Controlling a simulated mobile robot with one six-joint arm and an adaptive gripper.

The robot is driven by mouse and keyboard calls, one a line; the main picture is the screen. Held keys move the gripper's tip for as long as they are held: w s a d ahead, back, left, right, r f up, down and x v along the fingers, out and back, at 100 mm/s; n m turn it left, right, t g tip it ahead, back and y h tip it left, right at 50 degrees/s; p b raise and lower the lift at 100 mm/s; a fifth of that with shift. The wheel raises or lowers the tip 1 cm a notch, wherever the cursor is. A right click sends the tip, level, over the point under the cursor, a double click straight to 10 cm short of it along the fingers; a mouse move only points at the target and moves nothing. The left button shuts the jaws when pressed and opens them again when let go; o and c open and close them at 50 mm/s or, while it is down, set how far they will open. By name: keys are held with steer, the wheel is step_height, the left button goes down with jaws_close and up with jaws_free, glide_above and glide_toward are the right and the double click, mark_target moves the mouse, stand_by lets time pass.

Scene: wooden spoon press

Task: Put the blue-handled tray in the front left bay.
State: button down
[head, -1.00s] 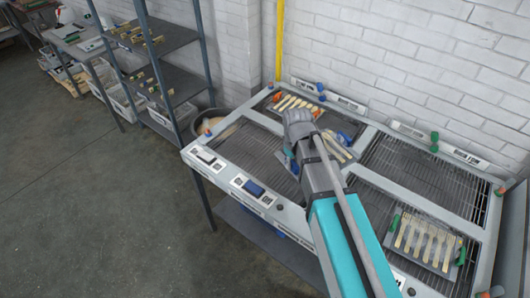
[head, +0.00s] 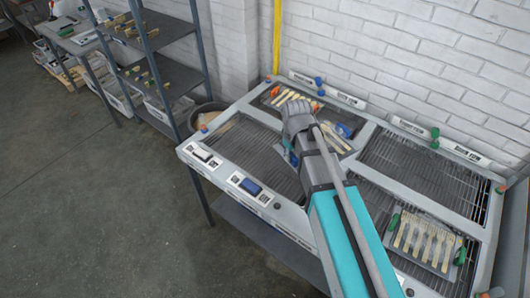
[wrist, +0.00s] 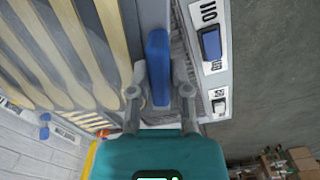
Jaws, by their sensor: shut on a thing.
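My gripper (wrist: 160,92) is shut on a blue handle (wrist: 158,60) of the blue-handled tray in the wrist view. The tray, with several pale wooden spoons (wrist: 85,45), extends to the left there. In the head view my wrist and arm hide the fingers and much of the tray. Its spoons (head: 336,139) and another blue handle (head: 344,130) show to the right of my wrist. The tray is over the left half of the rack, near the front left bay (head: 255,148), whose bare dark grille shows. I cannot tell its height.
An orange-handled tray (head: 290,100) lies in the back left bay. A green-handled tray (head: 425,241) with spoons lies in the front right bay. The back right bay (head: 415,170) is empty. A raised front panel (head: 225,172) carries switches. A white brick wall (head: 400,50) stands behind.

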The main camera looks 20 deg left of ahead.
steer(key=s+a+f+n+b, duration=0.3)
steer(key=s+a, duration=0.4)
steer(key=a, duration=0.3)
steer(key=shift+s+f+n+b, duration=0.3)
steer(key=shift+f+n+b, duration=0.1)
steer(key=shift+f+b, duration=0.1)
steer(key=shift+w, duration=0.1)
steer(key=w+a+f+b, duration=0.2)
steer(key=w, duration=0.1)
steer(key=w+a+f+b, duration=0.2)
steer(key=w+f+b, duration=0.1)
steer(key=w+a+f+b, duration=0.2)
steer(key=w+a+f, duration=0.1)
steer(key=shift+w+b, duration=0.25)
steer(key=shift+b, duration=0.15)
steer(key=shift+w+a+f+b, duration=0.35)
steer(key=shift+w+f+b, duration=0.15)
steer(key=shift+f+b, duration=0.05)
